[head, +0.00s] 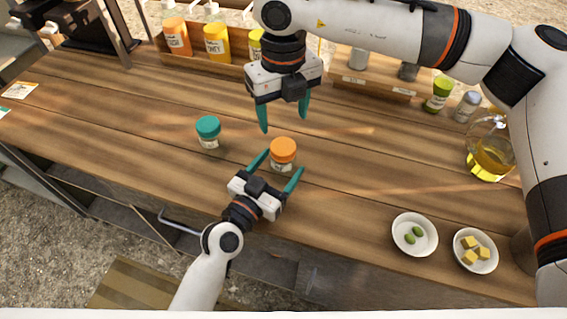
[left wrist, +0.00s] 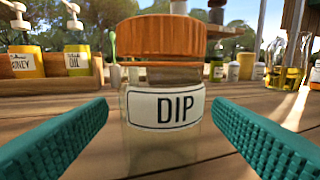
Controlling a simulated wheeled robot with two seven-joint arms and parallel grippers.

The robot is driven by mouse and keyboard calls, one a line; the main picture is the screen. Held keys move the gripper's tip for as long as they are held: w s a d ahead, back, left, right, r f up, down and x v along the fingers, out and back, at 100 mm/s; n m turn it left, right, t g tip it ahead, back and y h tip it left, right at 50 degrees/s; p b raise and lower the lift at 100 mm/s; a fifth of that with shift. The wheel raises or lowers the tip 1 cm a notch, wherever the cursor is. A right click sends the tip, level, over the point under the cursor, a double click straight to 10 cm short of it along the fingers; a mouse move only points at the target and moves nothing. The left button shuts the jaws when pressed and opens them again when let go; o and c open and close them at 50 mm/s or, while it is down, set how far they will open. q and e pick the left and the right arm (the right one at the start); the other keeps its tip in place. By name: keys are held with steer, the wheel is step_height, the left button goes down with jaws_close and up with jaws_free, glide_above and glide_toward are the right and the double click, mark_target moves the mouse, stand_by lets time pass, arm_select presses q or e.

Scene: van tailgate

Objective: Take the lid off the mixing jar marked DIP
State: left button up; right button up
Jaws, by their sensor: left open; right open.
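The mixing jar marked DIP (left wrist: 165,120) is clear and stands upright on the wooden table, with its orange lid (head: 284,147) on. The lid also shows in the left wrist view (left wrist: 163,37). My left gripper (head: 275,168) is open, with one finger on each side of the jar body, below the lid; I see gaps between fingers and glass in the wrist view. My right gripper (head: 284,117) is open and empty, pointing down above the table, behind the jar in the head view.
A teal-lidded jar (head: 208,130) stands left of the DIP jar. Pump bottles (head: 217,40) stand in a wooden rack at the back. A bowl of olives (head: 414,234), a bowl of yellow cubes (head: 475,250) and an oil jug (head: 490,154) are on the right.

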mark_target(283, 146)
arm_select(q)
steer(key=shift+x, duration=0.95)
jaws_close()
arm_select(e)
steer(key=m, duration=1.3)
steer(key=shift+f, duration=0.1)
steer(key=shift+m, duration=0.3)
steer(key=shift+f, duration=3.9)
